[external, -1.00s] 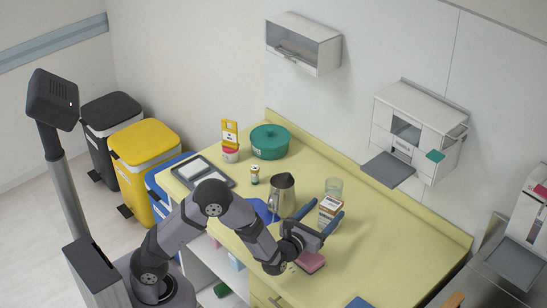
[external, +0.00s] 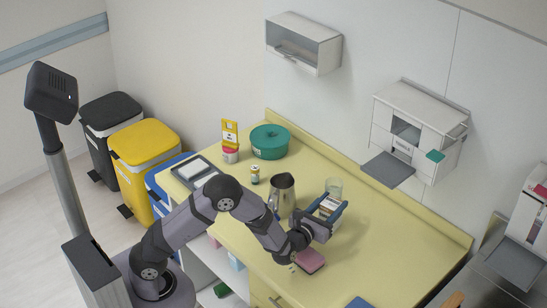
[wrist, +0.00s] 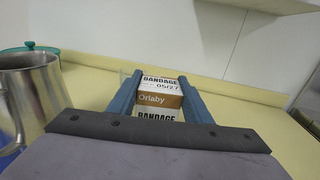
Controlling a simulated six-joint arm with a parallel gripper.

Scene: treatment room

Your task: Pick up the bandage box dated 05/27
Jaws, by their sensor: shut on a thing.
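The bandage box (wrist: 160,92) is white with a brown band reading "Orlaby" and the date 05/27 on its label. It stands between the two blue fingers of my gripper (wrist: 159,80) in the wrist view. In the external view the box (external: 328,207) is partly covered by my gripper (external: 336,194), which is shut on it above the yellow counter. A second "BANDAGE" label (wrist: 157,115) shows just below the brown band; I cannot tell whether it belongs to another box underneath. The box's lower part is hidden by my gripper.
A metal jug (external: 283,196) stands close to the left of the box. A clear glass (external: 334,185) is just behind it. A green pot (external: 269,142) is farther back. The counter's right side (external: 400,245) is mostly clear.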

